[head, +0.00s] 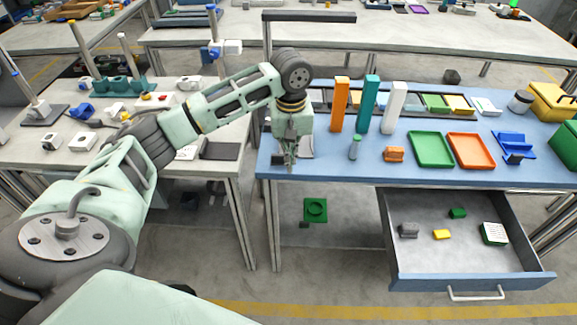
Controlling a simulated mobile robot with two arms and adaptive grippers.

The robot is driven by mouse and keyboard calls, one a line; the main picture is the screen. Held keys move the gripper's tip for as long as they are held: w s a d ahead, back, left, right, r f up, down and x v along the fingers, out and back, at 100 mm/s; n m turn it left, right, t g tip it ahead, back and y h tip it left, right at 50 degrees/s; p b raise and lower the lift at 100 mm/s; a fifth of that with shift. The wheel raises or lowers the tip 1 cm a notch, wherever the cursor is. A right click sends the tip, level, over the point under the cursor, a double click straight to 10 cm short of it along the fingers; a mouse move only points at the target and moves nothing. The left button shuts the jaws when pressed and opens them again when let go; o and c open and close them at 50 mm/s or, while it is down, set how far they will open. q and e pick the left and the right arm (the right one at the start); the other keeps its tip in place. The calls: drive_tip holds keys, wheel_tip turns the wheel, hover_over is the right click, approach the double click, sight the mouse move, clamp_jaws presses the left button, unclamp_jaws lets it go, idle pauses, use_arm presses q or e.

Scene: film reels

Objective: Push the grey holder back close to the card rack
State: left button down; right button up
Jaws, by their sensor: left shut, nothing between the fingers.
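My left gripper (284,160) points down at the left end of the blue table, with its fingers together and empty. A light grey piece (307,147), which may be the grey holder, shows just right of the fingers and is partly hidden by them. I cannot tell whether they touch. A low row of grey, green and yellow panels (436,103), which may be the card rack, runs along the back of the table. Its left part is partly hidden by tall blocks. My right gripper is not in view.
Orange (340,105), teal (368,104) and white (394,108) blocks stand upright right of the gripper. A green tray (431,149) and an orange tray (471,151) lie farther right. An open drawer (465,265) with several small items juts out below the table's front edge.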

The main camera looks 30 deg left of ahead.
use_arm(q)
wheel_tip(320, 180, down, 9)
drive_tip(key=w+a+p, duration=0.1)
drive_tip(key=w+a, duration=0.1)
drive_tip(key=w, duration=0.1)
drive_tip(key=shift+a+f, duration=0.15)
drive_tip(key=shift+a, duration=0.25)
